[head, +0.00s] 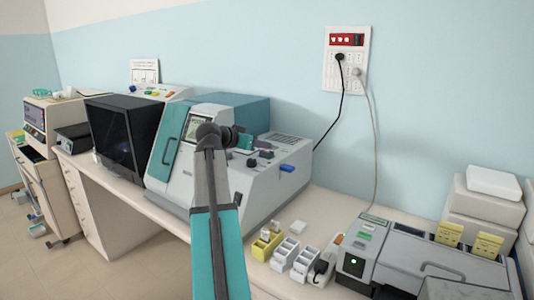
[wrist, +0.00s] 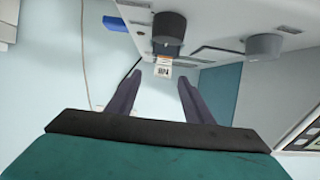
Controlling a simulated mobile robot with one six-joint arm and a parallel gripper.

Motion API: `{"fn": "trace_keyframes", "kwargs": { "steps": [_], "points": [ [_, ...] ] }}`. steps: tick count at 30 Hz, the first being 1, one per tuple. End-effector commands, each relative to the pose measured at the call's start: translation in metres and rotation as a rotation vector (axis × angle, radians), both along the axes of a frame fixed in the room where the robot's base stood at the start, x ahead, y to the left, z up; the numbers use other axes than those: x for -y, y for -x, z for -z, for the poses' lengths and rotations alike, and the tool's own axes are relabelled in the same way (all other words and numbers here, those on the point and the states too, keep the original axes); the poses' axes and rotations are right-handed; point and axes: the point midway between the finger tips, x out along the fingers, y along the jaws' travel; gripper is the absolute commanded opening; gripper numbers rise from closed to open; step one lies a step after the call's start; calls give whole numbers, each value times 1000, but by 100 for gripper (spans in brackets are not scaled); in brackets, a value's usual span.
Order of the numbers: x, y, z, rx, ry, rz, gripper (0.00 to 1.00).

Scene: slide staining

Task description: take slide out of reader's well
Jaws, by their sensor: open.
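A slide (wrist: 163,69) with a white label, a dark printed code and an orange strip shows in the wrist view. It stands at the grey reader surface (wrist: 215,52), beside a black knob; its lower part and the well are hidden. My gripper (wrist: 154,80) is open, with its two dark fingers apart. The slide appears in the gap beyond the fingertips, and no contact shows. In the head view my gripper (head: 246,141) is over the top of the grey and teal reader (head: 250,185), partly hidden by my arm. I cannot make out the slide there.
The black knob (wrist: 168,28) and a grey knob (wrist: 264,45) stick out close to the slide. A blue tab (head: 287,168) is on the reader's right side. Small racks (head: 285,254) and another grey machine (head: 400,262) stand to the right. A black-fronted box (head: 122,140) stands left.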

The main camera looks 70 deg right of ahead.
Motion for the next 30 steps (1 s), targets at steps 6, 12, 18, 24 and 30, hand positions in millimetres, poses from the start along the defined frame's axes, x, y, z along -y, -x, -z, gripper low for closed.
{"fn": "trace_keyframes", "kwargs": {
  "steps": [6, 12, 18, 24, 30],
  "points": [
    [4, 0, 0, 0, 0, 1, 47],
    [21, 2, 4, -2, -1, 2, 47],
    [42, 5, 13, 0, -1, 2, 47],
    [49, 8, 18, 1, 0, 1, 47],
    [49, 8, 18, 1, 0, 1, 47]
  ]
}}
